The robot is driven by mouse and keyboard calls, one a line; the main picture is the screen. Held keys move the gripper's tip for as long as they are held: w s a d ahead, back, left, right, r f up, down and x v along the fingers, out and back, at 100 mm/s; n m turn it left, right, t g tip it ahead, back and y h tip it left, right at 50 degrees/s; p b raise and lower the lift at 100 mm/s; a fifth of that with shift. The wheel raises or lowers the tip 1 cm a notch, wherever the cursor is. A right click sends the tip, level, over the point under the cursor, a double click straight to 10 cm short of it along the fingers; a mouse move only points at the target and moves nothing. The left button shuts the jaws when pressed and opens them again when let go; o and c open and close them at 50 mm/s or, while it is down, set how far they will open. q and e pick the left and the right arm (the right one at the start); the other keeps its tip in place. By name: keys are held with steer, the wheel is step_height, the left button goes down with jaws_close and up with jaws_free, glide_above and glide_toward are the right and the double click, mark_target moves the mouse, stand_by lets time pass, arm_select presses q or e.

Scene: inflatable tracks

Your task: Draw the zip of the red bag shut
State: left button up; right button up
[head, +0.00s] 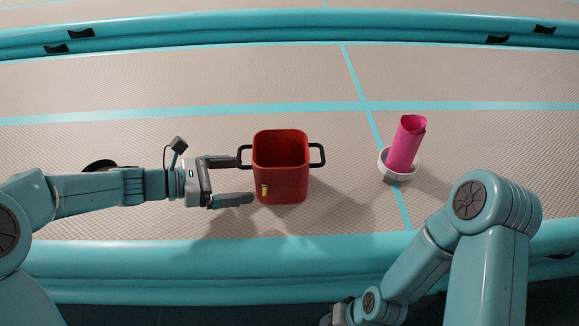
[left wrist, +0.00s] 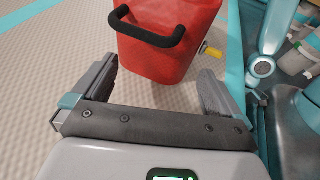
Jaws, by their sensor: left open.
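The red bag (head: 283,186) stands upright on the mat, with a black handle on its left and right sides. Its top looks open, with the inside showing. A small yellow zip pull (head: 264,190) is at its front left; it also shows in the left wrist view (left wrist: 210,50). My left gripper (head: 246,180) is open and empty at the bag's left side, its far fingertip close to the left handle. In the left wrist view the bag (left wrist: 180,50) and black handle (left wrist: 150,30) lie beyond the spread fingers.
A pink rolled item (head: 407,146) stands tilted in a white bowl (head: 398,177) to the right of the bag. A teal inflatable edge (head: 220,257) runs along the front and another along the back. The mat behind the bag is clear.

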mark_target(271, 178)
arm_select(q)
steer(key=shift+d, duration=0.2)
steer(key=b+x, duration=0.3)
steer(key=x, duration=0.5)
steer(key=shift+f+b, duration=0.15)
steer(key=shift+b, duration=0.2)
steer(key=shift+w+d+f, duration=0.15)
steer(key=shift+w+d, duration=0.1)
steer(key=shift+d, duration=0.45)
steer(key=shift+c, duration=0.3)
